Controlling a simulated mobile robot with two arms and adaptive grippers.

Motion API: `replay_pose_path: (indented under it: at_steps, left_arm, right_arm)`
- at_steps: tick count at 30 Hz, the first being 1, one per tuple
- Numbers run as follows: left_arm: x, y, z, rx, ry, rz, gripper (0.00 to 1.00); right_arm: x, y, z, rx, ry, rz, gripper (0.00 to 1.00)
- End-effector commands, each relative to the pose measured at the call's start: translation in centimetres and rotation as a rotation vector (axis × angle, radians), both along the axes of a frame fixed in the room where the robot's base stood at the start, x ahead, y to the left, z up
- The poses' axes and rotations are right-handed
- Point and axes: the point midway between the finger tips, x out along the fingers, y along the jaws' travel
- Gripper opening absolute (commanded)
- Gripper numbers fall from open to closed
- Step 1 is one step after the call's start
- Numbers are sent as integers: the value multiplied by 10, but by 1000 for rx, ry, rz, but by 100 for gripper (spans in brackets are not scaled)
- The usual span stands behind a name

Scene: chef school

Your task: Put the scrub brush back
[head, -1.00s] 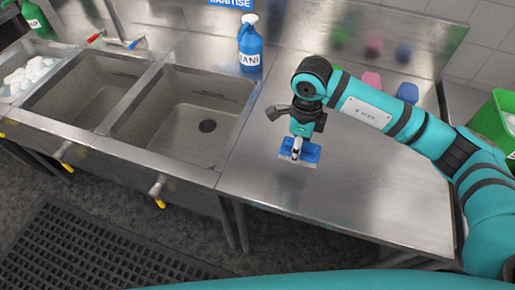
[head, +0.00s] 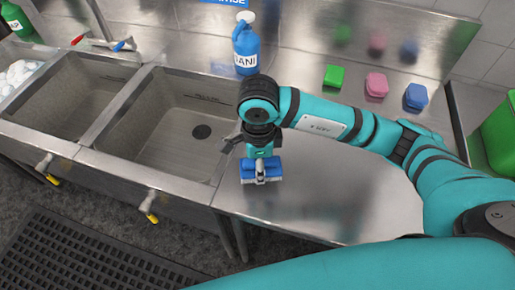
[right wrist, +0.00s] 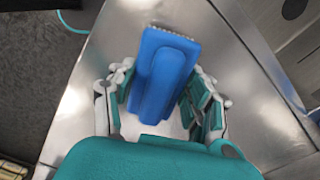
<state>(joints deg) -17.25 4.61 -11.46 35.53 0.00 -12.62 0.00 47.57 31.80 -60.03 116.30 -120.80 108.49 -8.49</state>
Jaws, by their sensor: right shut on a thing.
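The blue scrub brush (head: 274,166) is held by my right gripper (head: 259,160) over the left end of the steel counter, just right of the sink. In the right wrist view the brush (right wrist: 162,75) stands between the two fingers, with pale bristles along its far edge. My right gripper is shut on it. I cannot tell whether the brush touches the counter. My left gripper is not in view.
A blue sanitiser bottle (head: 246,50) stands at the back by the sink (head: 180,125). Green (head: 333,76), pink (head: 376,85) and blue (head: 416,96) blocks sit along the counter's back. The counter's front middle (head: 330,205) is clear.

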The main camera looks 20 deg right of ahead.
Motion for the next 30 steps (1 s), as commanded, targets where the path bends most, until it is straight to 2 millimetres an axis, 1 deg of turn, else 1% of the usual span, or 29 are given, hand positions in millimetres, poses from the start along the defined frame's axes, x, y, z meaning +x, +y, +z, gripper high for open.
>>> replay_pose_path:
  at_steps: [1,3,6,9,12,16,19,22,27,30]
  left_arm:
    - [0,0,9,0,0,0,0]
    - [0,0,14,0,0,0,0]
    - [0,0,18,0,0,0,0]
    - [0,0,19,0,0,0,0]
    - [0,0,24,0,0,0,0]
    - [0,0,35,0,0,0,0]
    - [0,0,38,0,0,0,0]
    - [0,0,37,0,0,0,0]
    - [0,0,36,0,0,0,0]
    - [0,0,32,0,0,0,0]
  right_arm:
    - [13,-4,3,-1,2,-6,21]
    - [28,-8,1,-1,2,-4,21]
    - [44,-12,-2,0,2,-2,21]
    - [53,-15,-4,1,1,0,21]
    - [54,-15,-9,1,3,0,21]
    - [53,-15,-27,1,6,0,21]
    - [54,-15,-37,2,3,2,21]
    - [55,-15,-41,1,0,1,21]
    - [55,-15,-41,1,-1,1,21]
    - [54,-15,-44,1,-1,2,21]
